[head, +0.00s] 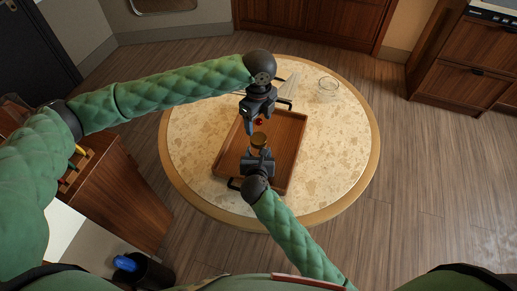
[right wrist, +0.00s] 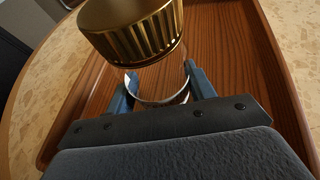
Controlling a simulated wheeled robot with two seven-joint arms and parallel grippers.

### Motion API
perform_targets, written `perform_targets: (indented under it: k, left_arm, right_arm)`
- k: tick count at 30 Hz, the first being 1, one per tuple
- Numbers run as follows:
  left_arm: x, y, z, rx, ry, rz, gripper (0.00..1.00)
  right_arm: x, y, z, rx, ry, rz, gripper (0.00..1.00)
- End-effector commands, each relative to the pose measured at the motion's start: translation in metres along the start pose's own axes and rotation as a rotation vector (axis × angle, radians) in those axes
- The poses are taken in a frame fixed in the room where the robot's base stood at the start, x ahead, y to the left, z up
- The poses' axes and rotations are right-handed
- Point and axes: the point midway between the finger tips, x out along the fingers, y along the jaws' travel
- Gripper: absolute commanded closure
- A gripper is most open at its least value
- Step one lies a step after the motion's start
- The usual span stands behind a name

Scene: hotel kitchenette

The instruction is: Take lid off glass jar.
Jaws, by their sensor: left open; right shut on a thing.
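The glass jar is clear, and its glass (right wrist: 158,84) shows between the fingers of my right gripper (right wrist: 160,92) in the right wrist view. Its ribbed gold lid (right wrist: 135,28) appears to sit on top; the exact seam is hard to make out. In the head view, the lid (head: 259,139) is over the wooden tray, just beyond my right gripper (head: 258,155), which is shut on the jar. My left gripper (head: 253,121) is open and empty, a little beyond and apparently above the lid. It is not in the right wrist view.
The wooden tray (head: 288,140) with dark handles lies on the round stone-topped table (head: 340,130). The table's right side is clear.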

Motion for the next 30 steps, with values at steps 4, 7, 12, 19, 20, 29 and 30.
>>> perform_targets:
  k: [4, 7, 12, 19, 20, 29, 30]
  left_arm:
    - [0.000, -0.012, 0.001, 0.006, -0.005, -0.064, 0.33]
    - [-0.003, -0.033, 0.003, 0.022, -0.015, -0.174, 0.33]
    - [-0.019, -0.082, 0.006, 0.084, -0.052, -0.446, 0.33]
    - [-0.061, -0.140, 0.004, 0.236, -0.129, -0.818, 0.33]
    - [-0.068, -0.146, 0.003, 0.261, -0.142, -0.864, 0.33]
    - [-0.140, -0.182, -0.022, 0.572, -0.281, -1.298, 0.33]
    - [-0.150, -0.184, -0.028, 0.623, -0.302, -1.350, 0.33]
  right_arm:
    - [0.000, 0.000, 0.000, 0.000, 0.000, 0.000, 1.00]
    - [0.000, 0.000, 0.000, 0.000, 0.000, 0.000, 1.00]
    - [0.000, 0.000, 0.000, 0.000, 0.000, 0.000, 1.00]
    - [0.000, 0.000, 0.000, 0.000, 0.000, 0.000, 1.00]
    - [0.000, 0.000, 0.000, 0.000, 0.000, 0.000, 1.00]
    - [0.000, 0.000, 0.000, 0.000, 0.001, 0.000, 1.00]
    - [0.000, 0.000, -0.001, 0.000, 0.001, 0.000, 1.00]
